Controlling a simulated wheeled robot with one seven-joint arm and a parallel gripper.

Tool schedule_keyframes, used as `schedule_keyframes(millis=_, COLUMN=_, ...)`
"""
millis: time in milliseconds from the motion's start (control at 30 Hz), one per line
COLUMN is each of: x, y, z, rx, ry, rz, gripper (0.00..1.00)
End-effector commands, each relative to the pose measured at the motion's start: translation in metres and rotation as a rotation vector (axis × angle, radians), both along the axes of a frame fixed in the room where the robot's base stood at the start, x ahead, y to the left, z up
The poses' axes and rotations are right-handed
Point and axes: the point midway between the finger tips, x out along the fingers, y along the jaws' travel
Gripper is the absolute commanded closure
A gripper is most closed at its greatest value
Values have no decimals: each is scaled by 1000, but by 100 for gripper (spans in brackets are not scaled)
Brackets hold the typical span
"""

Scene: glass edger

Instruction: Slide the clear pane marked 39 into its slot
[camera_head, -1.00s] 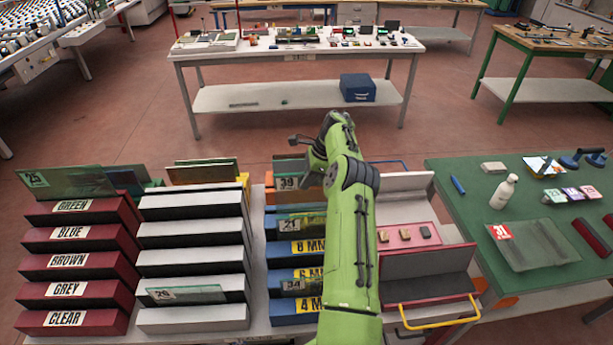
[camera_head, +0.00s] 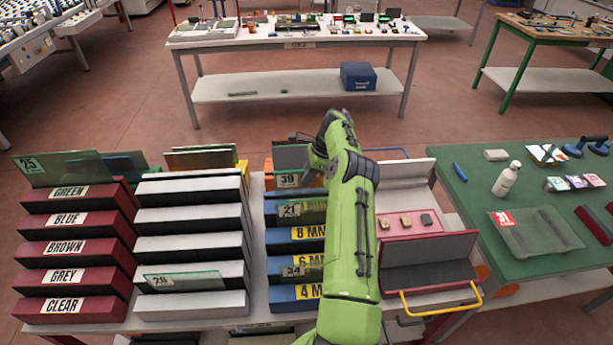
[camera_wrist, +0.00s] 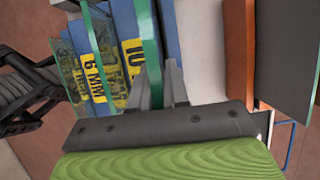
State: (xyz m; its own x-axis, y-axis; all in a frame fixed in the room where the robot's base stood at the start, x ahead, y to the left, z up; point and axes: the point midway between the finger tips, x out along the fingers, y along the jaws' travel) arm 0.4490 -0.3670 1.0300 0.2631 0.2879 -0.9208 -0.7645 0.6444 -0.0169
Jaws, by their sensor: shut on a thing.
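The clear pane marked 39 (camera_head: 288,180) is at the back of the blue stepped rack (camera_head: 310,234), just left of my arm. My gripper (camera_wrist: 162,75) is shut on it. In the wrist view the pane shows as a thin green edge (camera_wrist: 149,40) running between the fingers, beside the blue step labelled 10. How far its lower edge sits in a slot is hidden. In the head view my arm hides the fingers. Panes marked 21 (camera_head: 290,210) and 34 (camera_head: 293,271) stand in lower steps of the blue rack.
A red rack with colour labels (camera_head: 66,219) and a white rack (camera_head: 190,215) stand to the left. A dark pane (camera_wrist: 290,50) stands beyond an orange divider (camera_wrist: 238,50). A red tray with small blocks (camera_head: 408,222) and a green table (camera_head: 470,200) are to the right.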

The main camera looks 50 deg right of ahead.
Motion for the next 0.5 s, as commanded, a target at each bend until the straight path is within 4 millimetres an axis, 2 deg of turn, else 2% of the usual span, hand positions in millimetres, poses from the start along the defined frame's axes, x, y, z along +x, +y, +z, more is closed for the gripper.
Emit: schedule_keyframes(millis=500, x=1, y=0, z=-2, rx=-3, ry=-3, rz=0, gripper=100)
